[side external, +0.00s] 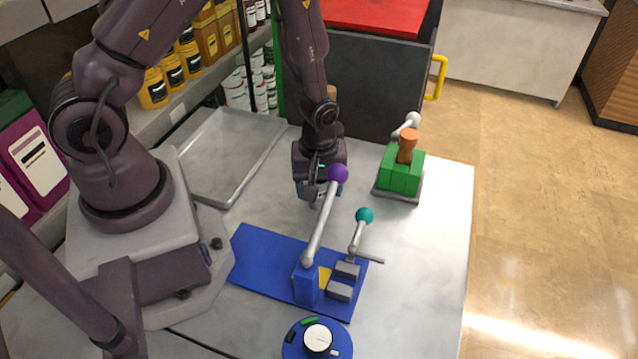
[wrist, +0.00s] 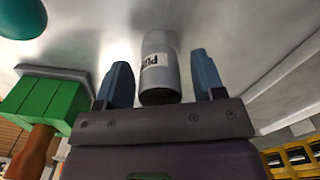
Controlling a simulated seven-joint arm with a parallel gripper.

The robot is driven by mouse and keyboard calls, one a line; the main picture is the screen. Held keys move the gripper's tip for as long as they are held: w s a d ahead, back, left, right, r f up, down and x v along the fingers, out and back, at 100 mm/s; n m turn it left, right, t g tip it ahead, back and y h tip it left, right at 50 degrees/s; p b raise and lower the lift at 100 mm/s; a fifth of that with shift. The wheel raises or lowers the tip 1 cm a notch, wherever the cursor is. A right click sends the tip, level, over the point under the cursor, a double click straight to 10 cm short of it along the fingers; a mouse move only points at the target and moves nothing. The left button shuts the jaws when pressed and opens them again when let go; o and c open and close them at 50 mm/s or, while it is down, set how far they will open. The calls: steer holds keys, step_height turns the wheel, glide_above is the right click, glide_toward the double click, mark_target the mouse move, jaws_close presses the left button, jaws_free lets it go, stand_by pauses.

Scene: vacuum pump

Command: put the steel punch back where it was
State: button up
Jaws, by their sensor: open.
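The steel punch (wrist: 160,68) is a grey cylinder with a white label whose visible letters begin "PU". In the wrist view it stands between the two blue fingers of my gripper (wrist: 160,60), with a gap on each side. My gripper is open. In the side view my gripper (side external: 320,190) is low over the grey table, between the metal tray and the green block. The punch cannot be made out there, and the purple-knobbed lever partly covers the gripper.
A blue mat (side external: 262,252) bears a purple-knobbed lever (side external: 322,225) and a teal-knobbed lever (side external: 358,237) close in front of my gripper. A green block (side external: 400,172) with a brown handle stands right. An empty metal tray (side external: 215,155) lies left. A blue round dial (side external: 290,345) is at the front.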

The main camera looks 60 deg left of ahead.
step_height(320, 180, up, 12)
steer(key=shift+r, duration=0.1)
steer(key=s+r+m+t, duration=0.2)
steer(key=s+r+m, duration=0.1)
steer(key=r, duration=0.3)
steer(key=s+d+r+m+t, duration=0.1)
steer(key=s+r+m, duration=0.3)
steer(key=r+m, duration=0.2)
steer(key=s+d+r+m+t, duration=0.1)
steer(key=s+r+m+t, duration=0.1)
steer(key=r, duration=0.6)
steer(key=s+m, duration=0.1)
steer(key=m, duration=0.1)
steer(key=shift+s+r+m+t, duration=0.15)
steer(key=shift+s+m+t, duration=0.15)
steer(key=shift+s, duration=0.1)
steer(key=shift+c, duration=0.2)
